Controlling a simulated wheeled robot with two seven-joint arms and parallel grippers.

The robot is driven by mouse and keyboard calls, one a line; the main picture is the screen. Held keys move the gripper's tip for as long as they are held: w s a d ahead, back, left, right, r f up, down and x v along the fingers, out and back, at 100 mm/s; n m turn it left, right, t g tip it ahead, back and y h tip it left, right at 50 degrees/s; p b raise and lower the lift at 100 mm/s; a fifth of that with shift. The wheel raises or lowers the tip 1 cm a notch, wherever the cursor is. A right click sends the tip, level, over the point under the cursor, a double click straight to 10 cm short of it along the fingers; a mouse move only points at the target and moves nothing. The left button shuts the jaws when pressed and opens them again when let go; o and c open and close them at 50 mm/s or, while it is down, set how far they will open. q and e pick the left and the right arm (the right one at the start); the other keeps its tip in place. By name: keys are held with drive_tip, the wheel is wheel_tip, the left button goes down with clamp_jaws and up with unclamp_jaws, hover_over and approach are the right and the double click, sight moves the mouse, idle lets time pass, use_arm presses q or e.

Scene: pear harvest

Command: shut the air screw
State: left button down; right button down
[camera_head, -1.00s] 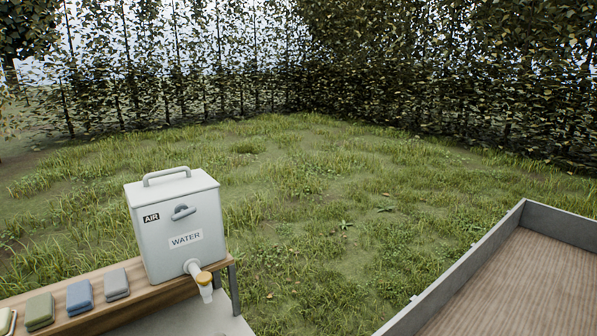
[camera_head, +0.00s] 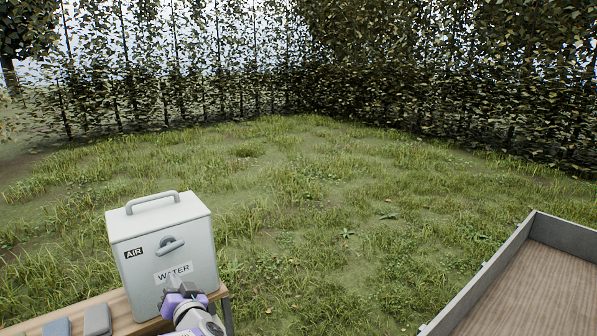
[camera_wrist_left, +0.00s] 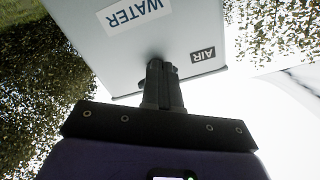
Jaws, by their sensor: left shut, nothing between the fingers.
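The air screw (camera_head: 171,245) is a grey wing-shaped knob on the front of the white water tank (camera_head: 134,280), right of the AIR label (camera_head: 133,253) and above the WATER label (camera_head: 173,273). Its wing slants up to the right. My left gripper (camera_head: 174,281) is shut and empty, below the screw in the head view, over the lower part of the tank front. In the left wrist view its closed fingers (camera_wrist_left: 157,66) point at the tank face (camera_wrist_left: 110,55) between the two labels; the screw is hidden there, so contact cannot be told. My right gripper is out of view.
My gripper and arm hide the tap. A wood-floored trailer bed (camera_head: 535,290) is at the right. Grass lies between.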

sight(169, 245)
use_arm(q)
drive_tip(key=p+x, duration=0.1)
drive_tip(key=x, duration=0.4)
drive_tip(key=shift+w+a, duration=0.1)
drive_tip(key=shift+a, duration=0.05)
drive_tip(key=shift+f, duration=0.1)
drive_tip(key=shift+w+d+r+p, duration=0.2)
drive_tip(key=shift+r+p, duration=0.4)
drive_tip(key=shift+p, duration=0.2)
idle(0.7)
idle(0.7)
drive_tip(key=shift+s+a+r+p, duration=0.2)
drive_tip(key=shift+p, duration=0.8)
drive_tip(key=shift+a+f, duration=0.1)
drive_tip(key=shift+f, duration=0.05)
